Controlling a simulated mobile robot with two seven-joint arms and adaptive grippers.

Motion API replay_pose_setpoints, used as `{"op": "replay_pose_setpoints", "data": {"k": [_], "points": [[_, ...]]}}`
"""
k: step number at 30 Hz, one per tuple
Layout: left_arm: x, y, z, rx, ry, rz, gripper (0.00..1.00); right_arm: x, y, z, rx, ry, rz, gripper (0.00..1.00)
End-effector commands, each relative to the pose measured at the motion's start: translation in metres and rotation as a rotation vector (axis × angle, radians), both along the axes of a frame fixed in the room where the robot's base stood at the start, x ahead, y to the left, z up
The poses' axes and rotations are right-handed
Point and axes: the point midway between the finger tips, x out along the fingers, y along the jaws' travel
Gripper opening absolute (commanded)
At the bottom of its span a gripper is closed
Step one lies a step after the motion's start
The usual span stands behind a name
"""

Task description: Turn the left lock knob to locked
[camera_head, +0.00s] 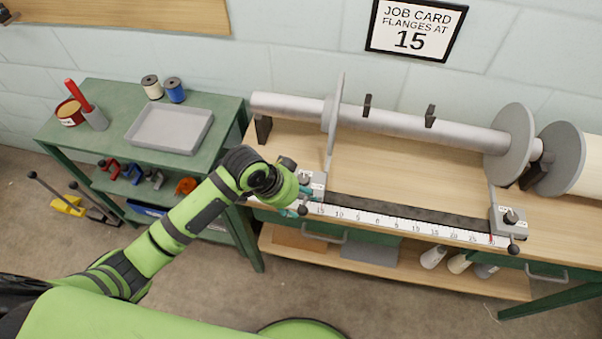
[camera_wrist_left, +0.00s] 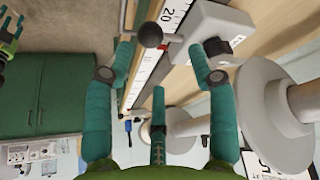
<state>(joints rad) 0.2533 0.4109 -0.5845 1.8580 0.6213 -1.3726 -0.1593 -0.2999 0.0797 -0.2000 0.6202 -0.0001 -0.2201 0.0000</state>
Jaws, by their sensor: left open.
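The left flange block (camera_head: 316,181) is a grey housing at the left end of the white ruler (camera_head: 400,227). A dark lock knob (camera_wrist_left: 217,46) with a pale label beside it sits on that block in the left wrist view. A black ball-ended lever (camera_wrist_left: 150,35) sticks out in front of the block; its ball also shows in the head view (camera_head: 303,210). My left gripper (camera_wrist_left: 161,46) is open, its teal fingers spread, with the ball between the fingertips and the knob close by the right finger. In the head view my wrist partly hides the block.
A grey roller (camera_head: 410,124) with flanges lies along the back of the bench. The right block (camera_head: 506,222) has its own knob and lever. A green cart (camera_head: 100,92) holds a grey tray (camera_head: 170,129) and spools. A lime-green part of mine shows at the left wrist view's edge.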

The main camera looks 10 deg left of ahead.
Motion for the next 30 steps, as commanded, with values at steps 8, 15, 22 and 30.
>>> {"op": "replay_pose_setpoints", "data": {"k": [8, 15, 22, 30], "points": [[0.047, 0.019, 0.046, 0.071, -0.008, -0.15, 0.57, 0.0, 0.0, 0.002, 0.0, 0.0, 0.0, 0.4], [0.057, 0.026, 0.053, 0.088, 0.005, -0.179, 0.57, 0.0, 0.0, 0.004, 0.0, 0.0, 0.0, 0.4], [0.064, 0.014, 0.024, 0.085, 0.005, -0.178, 0.57, 0.0, 0.0, 0.011, 0.0, 0.0, 0.0, 0.4], [0.07, 0.005, -0.004, 0.087, 0.001, -0.179, 0.57, 0.0, 0.0, 0.015, 0.0, 0.0, 0.0, 0.4]]}}
